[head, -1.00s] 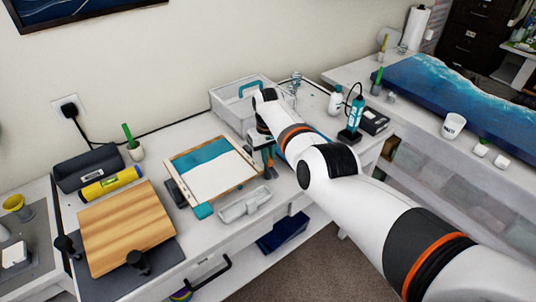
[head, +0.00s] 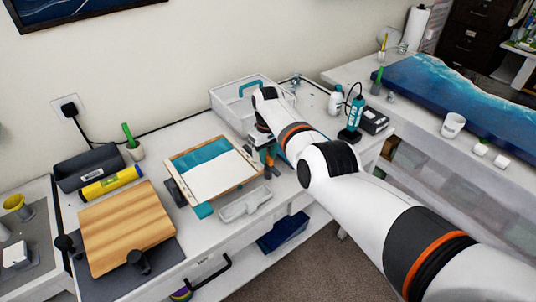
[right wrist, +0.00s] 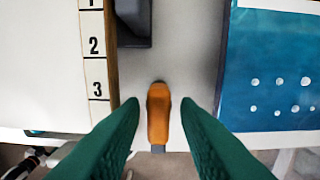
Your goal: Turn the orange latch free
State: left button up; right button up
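In the right wrist view the orange latch (right wrist: 158,112) is a small rounded bar pointing up the picture. It lies on a light grey surface, with a dark grey piece at its lower end. My right gripper (right wrist: 158,106) is open, with one green finger on each side of the latch. A gap shows between each fingertip and the latch, so it is not gripped. In the head view my right gripper (head: 272,172) points down at the table beside the clipboard (head: 210,168). The arm hides part of that area. My left gripper is not in view.
In the right wrist view a numbered white strip (right wrist: 95,47) and a dark block (right wrist: 134,26) lie left, and a blue dotted panel (right wrist: 275,70) right. In the head view a grey tray (head: 245,205), a wooden board (head: 127,225) and a white bin (head: 228,108) stand near.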

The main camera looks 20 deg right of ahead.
aim_at(268, 156)
jog(key=shift+o, duration=0.5)
jog(key=shift+r, duration=0.25)
notch_tip(268, 156, up, 4)
jog(key=shift+p, duration=0.65)
notch_tip(268, 156, up, 7)
jog(key=b, duration=0.2)
jog(key=shift+r, duration=0.2)
jog(key=shift+s+f, duration=0.1)
